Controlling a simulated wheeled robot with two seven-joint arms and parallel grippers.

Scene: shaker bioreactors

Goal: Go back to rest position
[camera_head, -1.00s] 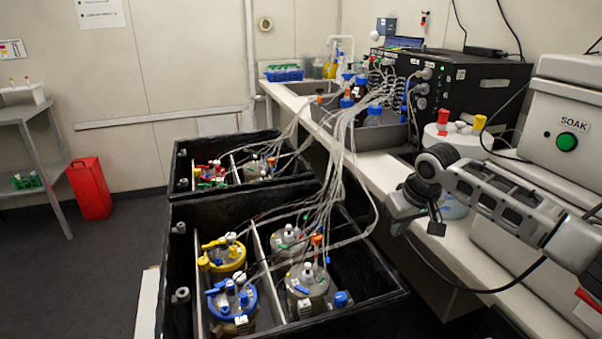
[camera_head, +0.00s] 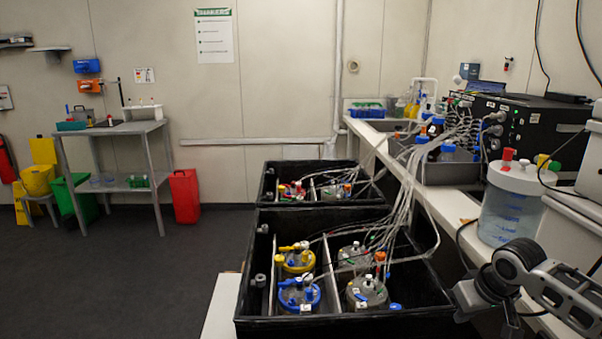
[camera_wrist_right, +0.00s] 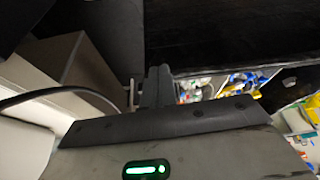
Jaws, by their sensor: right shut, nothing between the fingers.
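My right gripper (camera_head: 470,298) comes in at the lower right of the head view, beside the right edge of the near black box (camera_head: 258,240) and in front of the white bench. It holds nothing. In the right wrist view its dark fingers (camera_wrist_right: 157,88) are together, with a dark surface beyond them. The near box holds several lidded vessels, among them a yellow-topped one (camera_head: 297,262) and a blue-topped one (camera_head: 299,298). My left gripper is in neither view.
A clear tank (camera_head: 508,215) with red and yellow caps stands on the bench close to my right arm. Tubes (camera_head: 408,190) run from the black machine (camera_head: 535,118) to the boxes. A red bin (camera_head: 185,195) and grey table (camera_head: 120,130) stand left. The floor between is clear.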

